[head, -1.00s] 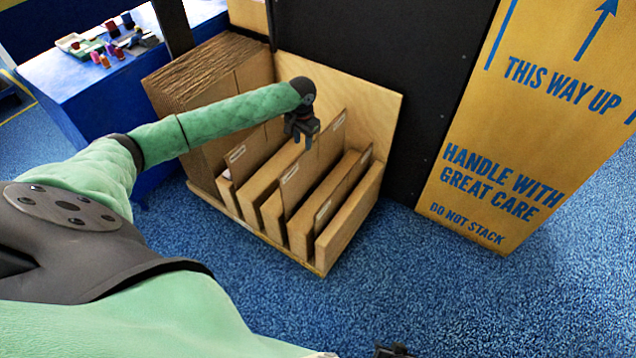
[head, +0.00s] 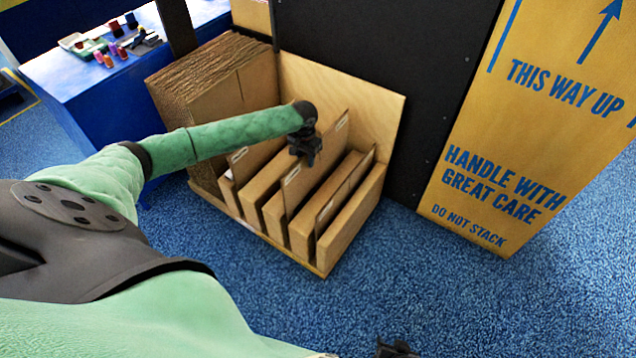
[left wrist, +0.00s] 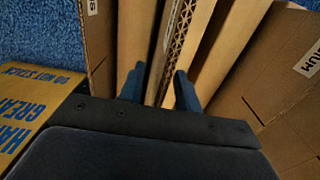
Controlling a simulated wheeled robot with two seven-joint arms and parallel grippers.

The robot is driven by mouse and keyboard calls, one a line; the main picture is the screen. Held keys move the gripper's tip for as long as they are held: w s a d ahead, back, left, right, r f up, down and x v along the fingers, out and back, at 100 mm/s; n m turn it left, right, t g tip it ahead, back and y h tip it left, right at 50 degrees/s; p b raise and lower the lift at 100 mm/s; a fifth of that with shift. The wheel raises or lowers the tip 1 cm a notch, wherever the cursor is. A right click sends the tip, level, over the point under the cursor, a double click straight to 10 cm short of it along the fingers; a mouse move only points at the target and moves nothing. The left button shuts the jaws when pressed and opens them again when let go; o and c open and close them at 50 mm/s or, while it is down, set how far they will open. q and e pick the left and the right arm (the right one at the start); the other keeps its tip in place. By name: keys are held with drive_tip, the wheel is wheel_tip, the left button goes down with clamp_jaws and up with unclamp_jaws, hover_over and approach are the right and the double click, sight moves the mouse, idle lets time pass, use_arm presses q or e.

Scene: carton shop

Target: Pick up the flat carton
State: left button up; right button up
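Several flat brown cartons stand upright in slots of a wooden rack (head: 310,268) in the head view. A taller flat carton (head: 318,166) with a pale label stands in the middle, just below my left gripper (head: 305,157). In the left wrist view my left gripper (left wrist: 158,84) is open. Its two fingers sit on either side of the top edge of a labelled flat carton (left wrist: 179,48) with a corrugated edge; I cannot tell whether they touch it. My right gripper (head: 397,350) only just shows at the bottom edge of the head view, and its fingers are not clear.
A large printed box (head: 510,150) stands to the right, a blue table (head: 85,85) with small items to the left. Blue carpet is free in front.

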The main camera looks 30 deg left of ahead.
use_arm(q)
clamp_jaws()
idle(0.4)
